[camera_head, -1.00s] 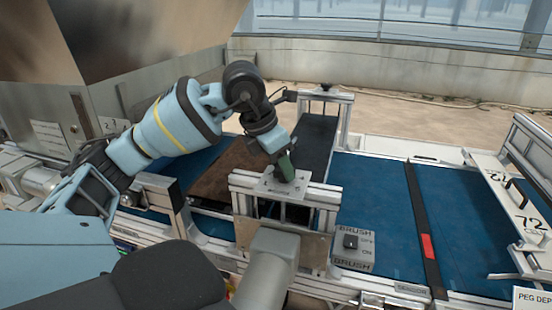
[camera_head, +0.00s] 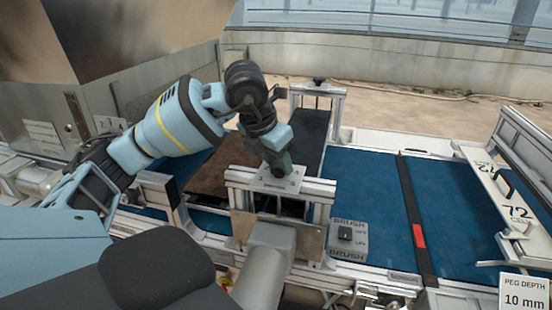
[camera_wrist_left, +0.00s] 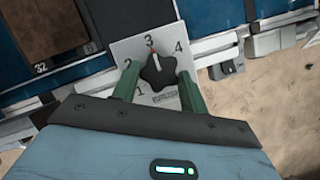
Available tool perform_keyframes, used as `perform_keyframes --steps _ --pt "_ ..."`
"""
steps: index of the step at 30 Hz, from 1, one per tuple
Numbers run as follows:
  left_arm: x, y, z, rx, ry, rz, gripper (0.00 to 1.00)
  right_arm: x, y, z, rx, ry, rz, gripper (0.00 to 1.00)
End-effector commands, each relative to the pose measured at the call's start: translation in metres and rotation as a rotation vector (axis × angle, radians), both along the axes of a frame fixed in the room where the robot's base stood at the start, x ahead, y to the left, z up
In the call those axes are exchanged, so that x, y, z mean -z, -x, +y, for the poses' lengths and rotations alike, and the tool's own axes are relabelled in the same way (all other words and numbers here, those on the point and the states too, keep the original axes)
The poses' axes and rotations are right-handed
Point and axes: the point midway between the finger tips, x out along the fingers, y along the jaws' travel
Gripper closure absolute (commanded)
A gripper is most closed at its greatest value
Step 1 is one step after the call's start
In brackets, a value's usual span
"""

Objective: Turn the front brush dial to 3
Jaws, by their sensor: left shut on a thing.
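The front brush dial (camera_wrist_left: 157,72) is a black lobed knob on a pale plate (camera_wrist_left: 125,50) marked 1 to 4, seen in the left wrist view. Its white-and-red pointer mark is at or very near the 3. My left gripper (camera_wrist_left: 158,85) has its green fingers on either side of the knob and is shut on it. In the head view my left gripper (camera_head: 280,165) reaches down onto the plate (camera_head: 265,182) on top of the brush frame, and its fingers hide the knob. My right gripper is not in view.
A BRUSH switch box (camera_head: 346,238) stands right of the frame. The blue belt (camera_head: 370,190) runs behind it, with a black strip and red mark. A PEG DEPTH sign (camera_head: 525,293) reads 10 mm. A seed tray with dark soil (camera_head: 222,170) lies left of the frame.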

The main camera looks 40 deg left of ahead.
Motion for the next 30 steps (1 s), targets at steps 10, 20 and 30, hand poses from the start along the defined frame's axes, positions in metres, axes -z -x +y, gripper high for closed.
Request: perform_keyframes --steps 10,20,30 --pt "0.0 0.0 0.0 0.0 0.0 -0.001 0.35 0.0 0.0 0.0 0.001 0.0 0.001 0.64" --pt "-0.016 0.005 0.0 0.001 0.0 -0.005 0.35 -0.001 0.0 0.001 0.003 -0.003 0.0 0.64" --pt "-0.063 0.025 0.0 0.0 0.0 -0.005 0.35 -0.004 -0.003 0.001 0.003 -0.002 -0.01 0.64"
